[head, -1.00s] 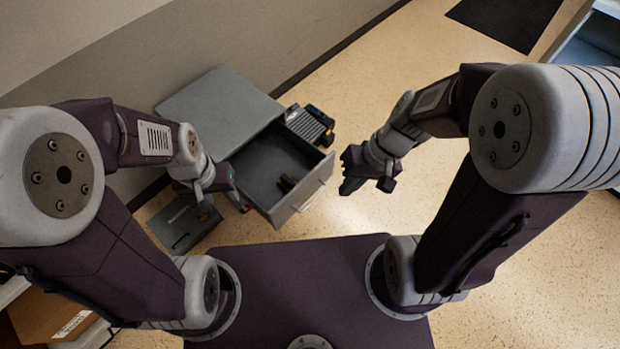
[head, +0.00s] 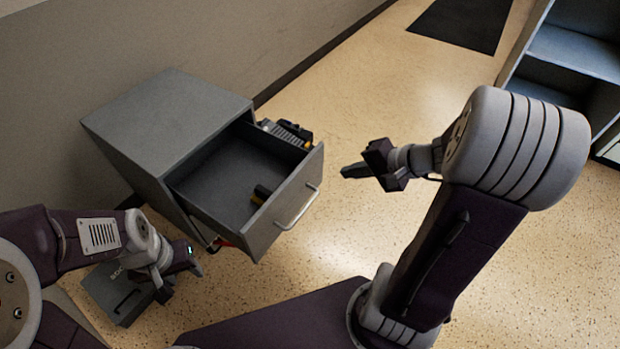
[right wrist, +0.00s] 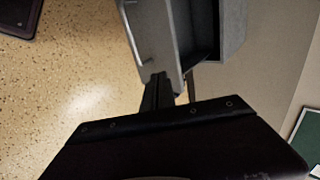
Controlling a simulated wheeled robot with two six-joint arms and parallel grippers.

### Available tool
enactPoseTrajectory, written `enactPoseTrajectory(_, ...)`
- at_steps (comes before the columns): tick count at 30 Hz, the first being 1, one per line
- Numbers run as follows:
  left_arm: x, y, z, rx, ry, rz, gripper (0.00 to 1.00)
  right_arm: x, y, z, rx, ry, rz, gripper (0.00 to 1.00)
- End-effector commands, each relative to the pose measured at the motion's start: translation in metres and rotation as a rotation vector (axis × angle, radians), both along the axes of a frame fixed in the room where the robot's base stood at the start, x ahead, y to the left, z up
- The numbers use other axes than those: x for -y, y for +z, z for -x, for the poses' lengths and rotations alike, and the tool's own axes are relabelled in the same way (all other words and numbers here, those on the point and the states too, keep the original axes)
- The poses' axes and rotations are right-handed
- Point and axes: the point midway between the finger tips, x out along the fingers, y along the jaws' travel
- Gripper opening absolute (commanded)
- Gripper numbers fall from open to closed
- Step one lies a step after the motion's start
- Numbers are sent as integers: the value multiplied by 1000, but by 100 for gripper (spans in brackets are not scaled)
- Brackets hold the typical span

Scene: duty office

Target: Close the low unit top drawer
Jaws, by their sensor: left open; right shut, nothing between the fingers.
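The low unit (head: 165,112) is a grey cabinet against the wall. Its top drawer (head: 275,228) is pulled well out, with a pale bar handle (head: 299,208) on its front. In the right wrist view the drawer front (right wrist: 157,35) and its handle (right wrist: 133,42) lie beyond the fingers. My right gripper (head: 346,171) is shut and empty, pointing at the drawer front from the right, apparently with a gap. Its fingers also show in the right wrist view (right wrist: 158,92). My left gripper (head: 182,281) is open and empty, low in front of the unit's left side.
A dark device (head: 287,132) shows behind the drawer's far side. A dark grey case (head: 112,290) lies beneath my left gripper. A shelf unit (head: 575,50) stands at right; speckled floor between is clear.

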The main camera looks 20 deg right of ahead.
Motion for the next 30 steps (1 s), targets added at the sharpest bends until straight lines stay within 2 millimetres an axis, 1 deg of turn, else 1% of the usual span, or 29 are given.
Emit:
enactPoseTrajectory(2,0,-2,0,0,0,0,47,-3,-3,-2,-1,3,-1,0)
enactPoseTrajectory(5,0,-12,0,0,0,0,47,-9,-15,-10,-2,6,0,0)
enactPoseTrajectory(12,0,-40,0,0,0,0,47,-33,-53,-40,-2,8,-1,0)
enactPoseTrajectory(17,0,-57,0,0,0,0,47,-49,-75,-59,-2,8,-1,0)
enactPoseTrajectory(18,0,-54,0,0,0,0,47,-53,-70,-66,0,8,2,0)
enactPoseTrajectory(22,0,-56,0,0,0,0,47,-64,-68,-80,0,6,1,0)
enactPoseTrajectory(26,0,-56,0,0,0,0,47,-70,-67,-88,-1,5,0,0)
enactPoseTrajectory(30,0,-56,0,0,0,0,47,-71,-67,-90,-1,4,0,0)
